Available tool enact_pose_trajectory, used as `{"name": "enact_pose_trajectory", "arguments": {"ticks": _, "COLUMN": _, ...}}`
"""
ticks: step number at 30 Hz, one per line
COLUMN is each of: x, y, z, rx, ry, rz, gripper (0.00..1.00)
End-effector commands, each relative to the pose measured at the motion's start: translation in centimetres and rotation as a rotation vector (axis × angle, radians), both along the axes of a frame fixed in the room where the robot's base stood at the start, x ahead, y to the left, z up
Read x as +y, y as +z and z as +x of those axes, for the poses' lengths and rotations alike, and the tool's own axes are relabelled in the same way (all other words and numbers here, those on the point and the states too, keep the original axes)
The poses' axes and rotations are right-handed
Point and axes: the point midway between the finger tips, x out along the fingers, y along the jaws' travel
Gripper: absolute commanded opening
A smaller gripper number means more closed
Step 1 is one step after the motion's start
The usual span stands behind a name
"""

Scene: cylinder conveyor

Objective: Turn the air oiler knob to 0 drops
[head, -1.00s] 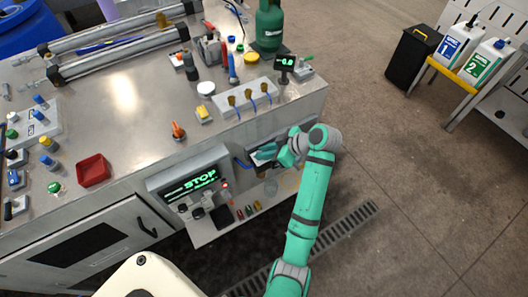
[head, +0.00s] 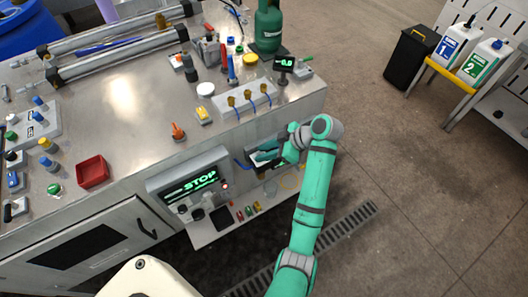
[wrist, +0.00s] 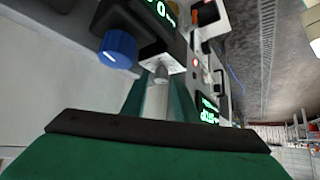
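A blue knob (wrist: 117,47) with a white mark shows in the wrist view, on a dark device with a lit green display (wrist: 163,10). I cannot tell for sure that it is the air oiler knob. A small grey round-ended part (wrist: 162,72) sits to its right and below. My gripper (wrist: 157,100) reaches up from the bottom of the wrist view, below and right of the blue knob and apart from it in the picture. In the head view my gripper (head: 266,155) is at the bench's front recess, partly hidden by my arm. Its opening is unclear.
A STOP display (head: 197,181) is left of my gripper, above a low shelf (head: 205,237).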

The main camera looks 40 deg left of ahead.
Motion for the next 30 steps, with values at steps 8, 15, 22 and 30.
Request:
{"name": "enact_pose_trajectory", "arguments": {"ticks": 8, "x": 0.0, "y": 0.0, "z": -0.1, "rx": 0.002, "ry": 0.002, "rz": -0.001, "gripper": 0.35}}
{"name": "enact_pose_trajectory", "arguments": {"ticks": 15, "x": -1.0, "y": 1.1, "z": 0.4, "rx": 0.000, "ry": 0.001, "rz": 0.001, "gripper": 0.35}}
{"name": "enact_pose_trajectory", "arguments": {"ticks": 22, "x": -3.4, "y": 3.5, "z": 1.5, "rx": -0.001, "ry": -0.002, "rz": -0.001, "gripper": 0.35}}
{"name": "enact_pose_trajectory", "arguments": {"ticks": 30, "x": -6.0, "y": 6.0, "z": 2.5, "rx": 0.000, "ry": -0.008, "rz": -0.002, "gripper": 0.35}}
